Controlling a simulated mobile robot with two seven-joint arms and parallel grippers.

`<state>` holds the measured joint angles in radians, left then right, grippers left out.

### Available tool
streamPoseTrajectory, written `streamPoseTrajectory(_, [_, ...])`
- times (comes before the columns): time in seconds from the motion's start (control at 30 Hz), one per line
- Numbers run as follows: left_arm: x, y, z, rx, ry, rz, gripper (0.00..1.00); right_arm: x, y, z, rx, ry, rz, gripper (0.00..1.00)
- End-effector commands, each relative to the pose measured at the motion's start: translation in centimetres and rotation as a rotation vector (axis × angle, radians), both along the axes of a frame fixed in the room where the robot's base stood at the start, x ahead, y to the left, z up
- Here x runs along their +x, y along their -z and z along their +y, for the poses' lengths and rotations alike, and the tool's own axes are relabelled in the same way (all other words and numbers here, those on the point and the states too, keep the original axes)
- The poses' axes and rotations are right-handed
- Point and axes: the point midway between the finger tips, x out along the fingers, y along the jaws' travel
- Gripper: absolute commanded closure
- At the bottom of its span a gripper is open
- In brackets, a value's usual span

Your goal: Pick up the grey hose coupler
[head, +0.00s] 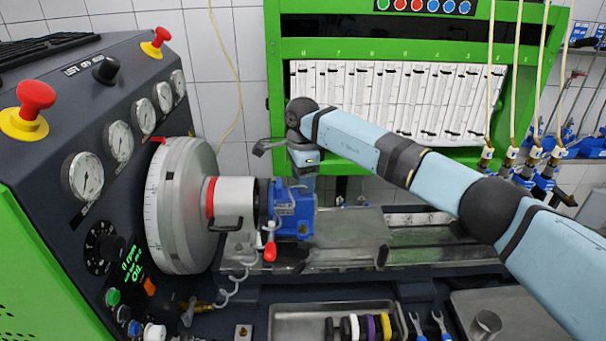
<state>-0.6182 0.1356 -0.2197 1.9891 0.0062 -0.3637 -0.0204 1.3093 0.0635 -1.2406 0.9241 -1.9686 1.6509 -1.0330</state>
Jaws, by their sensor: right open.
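My right arm reaches in from the right and bends down at a dark wrist joint. My right gripper (298,187) is at its lower end, small and partly lost against the top of the blue pump (293,212). It is open; I see nothing held in it. I cannot tell whether it touches the pump. I cannot pick out the grey hose coupler with certainty. Several pale hoses end in metal couplers (533,156) at the right, well apart from my right gripper. My left gripper is not in view.
A large grey wheel (182,205) and a gauge panel (118,142) stand at the left. A metal tray (292,318) with several rings is at the front, with two blue-handled tools (438,325) and a grey cup (486,325) to its right. A green-framed rack (400,48) stands behind.

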Motion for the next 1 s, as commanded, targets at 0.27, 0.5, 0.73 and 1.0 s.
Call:
streamPoseTrajectory(0.27, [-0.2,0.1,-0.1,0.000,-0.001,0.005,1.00,0.0,0.6,0.0,0.000,-0.001,-0.001,0.45])
streamPoseTrajectory(0.5, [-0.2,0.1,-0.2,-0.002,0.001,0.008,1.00,0.0,0.6,0.0,0.000,-0.001,-0.001,0.96])
streamPoseTrajectory(0.73, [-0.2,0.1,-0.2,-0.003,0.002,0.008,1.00,0.0,0.5,0.0,0.000,-0.001,-0.001,1.00])
streamPoseTrajectory(1.0, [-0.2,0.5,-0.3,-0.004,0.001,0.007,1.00,0.1,-0.8,0.1,0.002,-0.001,-0.004,1.00])
